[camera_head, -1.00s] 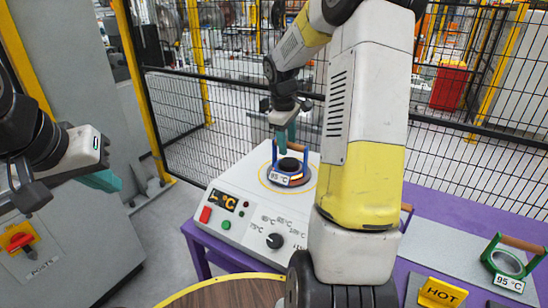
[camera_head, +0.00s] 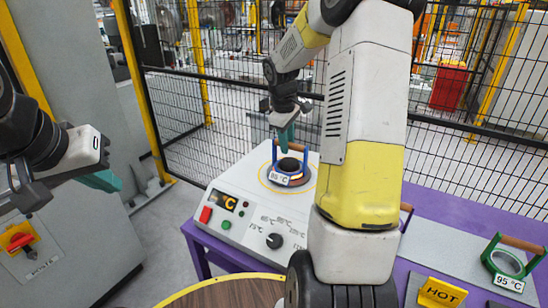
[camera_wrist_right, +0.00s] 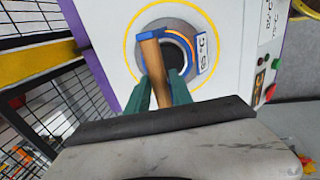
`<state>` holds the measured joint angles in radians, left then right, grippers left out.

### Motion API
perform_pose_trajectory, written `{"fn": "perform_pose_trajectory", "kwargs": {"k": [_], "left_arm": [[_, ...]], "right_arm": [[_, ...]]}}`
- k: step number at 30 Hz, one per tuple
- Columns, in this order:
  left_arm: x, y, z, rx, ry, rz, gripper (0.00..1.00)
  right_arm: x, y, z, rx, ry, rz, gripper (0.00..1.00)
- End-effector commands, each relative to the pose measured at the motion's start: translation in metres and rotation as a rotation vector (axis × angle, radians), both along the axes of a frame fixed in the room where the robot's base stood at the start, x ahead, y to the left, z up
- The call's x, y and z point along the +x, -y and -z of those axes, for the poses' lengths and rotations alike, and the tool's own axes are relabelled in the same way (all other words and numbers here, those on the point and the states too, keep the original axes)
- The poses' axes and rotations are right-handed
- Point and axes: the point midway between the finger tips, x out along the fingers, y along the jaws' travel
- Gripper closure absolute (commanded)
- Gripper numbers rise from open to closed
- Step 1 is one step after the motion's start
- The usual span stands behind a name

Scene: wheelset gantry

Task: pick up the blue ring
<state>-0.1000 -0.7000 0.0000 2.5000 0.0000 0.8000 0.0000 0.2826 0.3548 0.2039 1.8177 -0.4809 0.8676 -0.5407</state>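The blue ring (camera_head: 304,165) with a wooden handle and a white temperature tag sits upright on the round hotplate of a white heater (camera_head: 235,215). In the right wrist view the blue ring (camera_wrist_right: 179,90) lies around a dark centre, its handle (camera_wrist_right: 153,58) crossing the view. My right gripper (camera_head: 287,138) is just above the ring, pointing down. In the wrist view its teal fingers (camera_wrist_right: 158,82) stand apart on both sides of the handle, with a gap showing on the right. My left gripper (camera_head: 102,180) hangs at the left, away from the heater; its finger opening is unclear.
A round wooden top (camera_head: 225,293) is at the front. Black mesh fencing (camera_head: 470,160) runs behind the purple table.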

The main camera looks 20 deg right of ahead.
Motion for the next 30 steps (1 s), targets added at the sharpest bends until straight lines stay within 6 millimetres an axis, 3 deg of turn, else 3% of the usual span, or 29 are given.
{"fn": "perform_pose_trajectory", "kwargs": {"k": [1,3,4,30], "left_arm": [[0.0000,0.0000,0.0000,0.000,0.000,0.000,1.00],[0.0000,0.0000,0.0000,0.000,0.000,0.000,1.00],[0.0000,0.0000,0.0000,0.000,0.000,0.000,1.00],[0.0000,0.0000,0.0000,0.000,0.000,0.000,1.00]], "right_arm": [[0.0000,0.0000,0.0000,0.000,0.000,0.000,0.84],[-0.0001,-0.0001,0.0000,0.000,0.000,0.000,0.98],[-0.0001,-0.0001,0.0000,0.000,0.000,0.000,1.00],[-0.0003,-0.0003,0.0003,0.001,-0.001,0.000,1.00]]}}
